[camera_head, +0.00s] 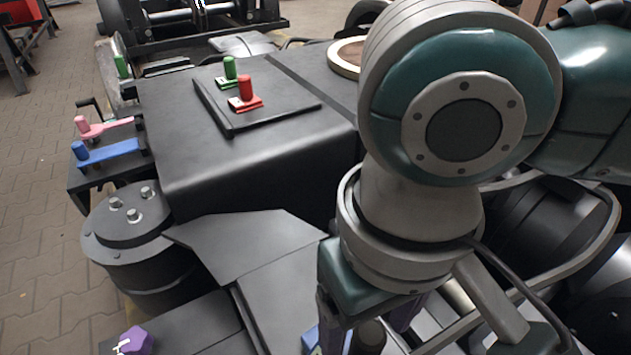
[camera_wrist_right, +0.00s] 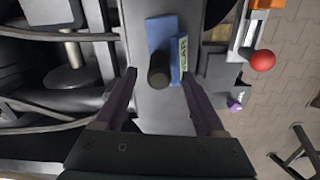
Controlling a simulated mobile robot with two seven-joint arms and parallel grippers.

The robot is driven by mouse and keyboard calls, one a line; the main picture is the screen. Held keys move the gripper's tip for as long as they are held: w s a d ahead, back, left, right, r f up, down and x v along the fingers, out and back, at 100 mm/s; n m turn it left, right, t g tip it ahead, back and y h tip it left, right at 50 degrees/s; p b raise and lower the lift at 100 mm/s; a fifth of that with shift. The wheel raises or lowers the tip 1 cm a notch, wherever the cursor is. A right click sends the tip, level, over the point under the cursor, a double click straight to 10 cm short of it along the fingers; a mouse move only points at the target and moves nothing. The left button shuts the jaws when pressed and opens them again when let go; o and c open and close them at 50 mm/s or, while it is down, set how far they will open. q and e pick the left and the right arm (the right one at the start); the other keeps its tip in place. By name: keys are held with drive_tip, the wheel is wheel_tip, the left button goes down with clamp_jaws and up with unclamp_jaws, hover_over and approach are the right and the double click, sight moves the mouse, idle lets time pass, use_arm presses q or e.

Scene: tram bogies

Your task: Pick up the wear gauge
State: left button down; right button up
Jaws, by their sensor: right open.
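The wear gauge (camera_wrist_right: 161,36) is a blue block with a dark round handle (camera_wrist_right: 158,72) and a labelled side plate, lying on a grey metal surface in the right wrist view. In the head view only a blue bit (camera_head: 311,340) shows at the bottom, mostly hidden by my right arm. My right gripper (camera_wrist_right: 159,77) is open, with its purple fingers apart on either side of the gauge's handle. I see no contact between the fingers and the gauge. My left gripper is not in view.
A black bogie frame (camera_head: 250,165) fills the middle. Red (camera_head: 245,92) and green (camera_head: 230,70) handled pieces stand on its top plate. Pink (camera_head: 95,127) and blue (camera_head: 108,152) handled pieces lie on a side bracket. A purple piece (camera_head: 134,341) is at the lower left. A red ball knob (camera_wrist_right: 263,61) is beside the gripper.

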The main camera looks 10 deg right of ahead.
drive_tip(key=shift+d+f, duration=0.1)
drive_tip(key=shift+f, duration=0.75)
drive_tip(key=shift+r, duration=0.1)
drive_tip(key=shift+c, duration=0.3)
clamp_jaws()
idle(0.4)
